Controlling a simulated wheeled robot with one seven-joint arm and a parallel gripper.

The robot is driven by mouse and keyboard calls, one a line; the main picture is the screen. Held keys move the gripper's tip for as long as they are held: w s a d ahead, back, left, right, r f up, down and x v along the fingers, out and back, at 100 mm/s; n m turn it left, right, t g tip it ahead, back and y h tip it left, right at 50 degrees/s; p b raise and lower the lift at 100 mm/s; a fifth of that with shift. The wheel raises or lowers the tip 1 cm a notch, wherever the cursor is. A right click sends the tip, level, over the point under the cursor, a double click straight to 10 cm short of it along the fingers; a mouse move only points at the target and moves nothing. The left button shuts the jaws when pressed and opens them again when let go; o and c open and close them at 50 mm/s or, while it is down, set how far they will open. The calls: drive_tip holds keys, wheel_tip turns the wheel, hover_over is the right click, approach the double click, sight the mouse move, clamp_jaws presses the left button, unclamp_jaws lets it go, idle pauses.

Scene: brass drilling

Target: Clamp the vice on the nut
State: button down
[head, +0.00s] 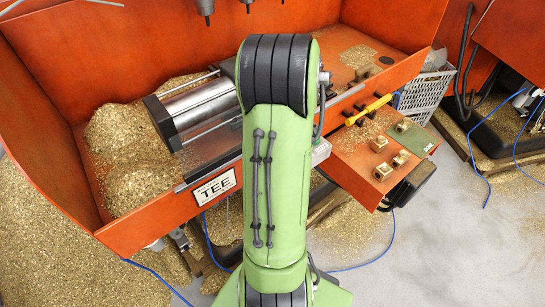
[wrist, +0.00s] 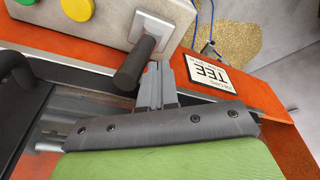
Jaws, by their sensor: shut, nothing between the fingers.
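My gripper (wrist: 157,72) is shut and empty in the wrist view. Its grey fingers are right beside a black lever handle (wrist: 134,66); I cannot tell whether they touch it. The lever comes out of a metal plate on a beige control box (wrist: 115,18). In the head view my green arm hides the gripper and the lever. A steel cylinder with rods (head: 198,108), which looks like part of the vice, lies in the orange tray at left. The vice jaws and any nut between them are hidden by my arm or cannot be made out.
The orange tray (head: 130,233) has a TEE label (head: 215,187) on its front and brass chips (head: 125,140) heaped at left. An orange shelf (head: 350,172) at right holds several brass pieces (head: 380,144) and a yellow-handled tool (head: 370,108). Blue hoses lie on the floor.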

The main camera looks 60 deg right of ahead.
drive_tip(key=shift+s+d, duration=0.1)
drive_tip(key=shift+d, duration=0.2)
wheel_tip(320, 180, up, 9)
drive_tip(key=a+p, duration=0.1)
drive_tip(key=p, duration=0.5)
drive_tip(key=shift+w+a, duration=0.3)
drive_tip(key=shift+w, duration=0.1)
drive_tip(key=shift+t, duration=0.4)
drive_tip(key=w+a+r, duration=0.1)
drive_tip(key=a+r, duration=0.1)
drive_tip(key=a, duration=0.1)
drive_tip(key=w+a+r, duration=0.2)
drive_tip(key=a, duration=0.2)
drive_tip(key=w+a+r, duration=0.2)
drive_tip(key=a, duration=0.1)
drive_tip(key=shift+a+r, duration=0.2)
drive_tip(key=shift+a, duration=0.15)
drive_tip(key=s+a+r+m+t, duration=0.1)
drive_tip(key=s+a, duration=0.3)
drive_tip(key=a, duration=0.6)
drive_tip(key=s+a+r+m+t, duration=0.1)
drive_tip(key=s+a+r, duration=0.2)
drive_tip(key=a, duration=0.7)
drive_tip(key=shift+s+a+r+t, duration=0.2)
drive_tip(key=shift+s+a+t, duration=0.15)
drive_tip(key=shift+s, duration=0.25)
